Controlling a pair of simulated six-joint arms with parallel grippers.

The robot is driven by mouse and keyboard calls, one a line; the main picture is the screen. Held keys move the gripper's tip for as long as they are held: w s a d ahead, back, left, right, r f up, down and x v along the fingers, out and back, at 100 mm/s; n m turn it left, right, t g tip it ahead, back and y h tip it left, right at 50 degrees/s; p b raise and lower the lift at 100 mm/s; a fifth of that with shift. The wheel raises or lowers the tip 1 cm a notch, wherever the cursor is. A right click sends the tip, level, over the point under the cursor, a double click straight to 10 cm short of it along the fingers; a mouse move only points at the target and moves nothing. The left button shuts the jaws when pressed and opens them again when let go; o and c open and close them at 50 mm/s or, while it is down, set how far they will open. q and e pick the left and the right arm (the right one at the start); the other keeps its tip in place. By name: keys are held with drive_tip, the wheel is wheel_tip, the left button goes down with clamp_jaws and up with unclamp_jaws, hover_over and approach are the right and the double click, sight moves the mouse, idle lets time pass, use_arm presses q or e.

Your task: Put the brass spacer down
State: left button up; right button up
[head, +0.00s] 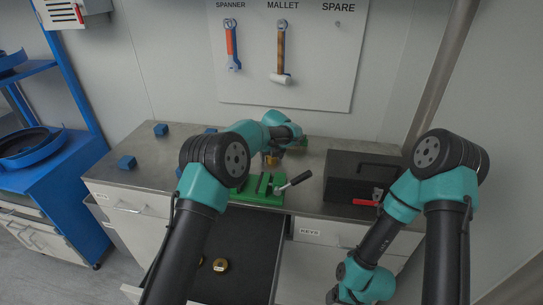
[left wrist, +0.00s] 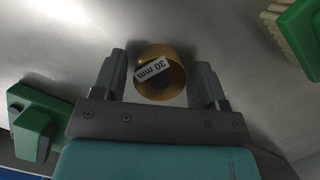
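The brass spacer (left wrist: 160,72) is a gold ring with a white "30 mm" label, between the fingers of my left gripper (left wrist: 158,78) in the left wrist view. A narrow gap shows between it and the left finger; the right finger is very close to it. The gripper looks open around it. A grey metal surface lies behind the spacer. In the head view my left gripper (head: 271,157) is over the worktop behind the green fixture, mostly hidden by my arm. My right arm is low at the right; its fingers are not clearly visible.
The green fixture (head: 258,196) with a black-handled lever stands at the worktop's front edge. A dark toolbox (head: 345,181) is to its right. Blue blocks (head: 127,162) lie at the left. An open drawer (head: 245,262) below holds a brass ring (head: 220,265).

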use_arm(q)
drive_tip(key=shift+o, duration=0.6)
drive_tip(key=shift+r, duration=0.15)
drive_tip(key=v, duration=1.2)
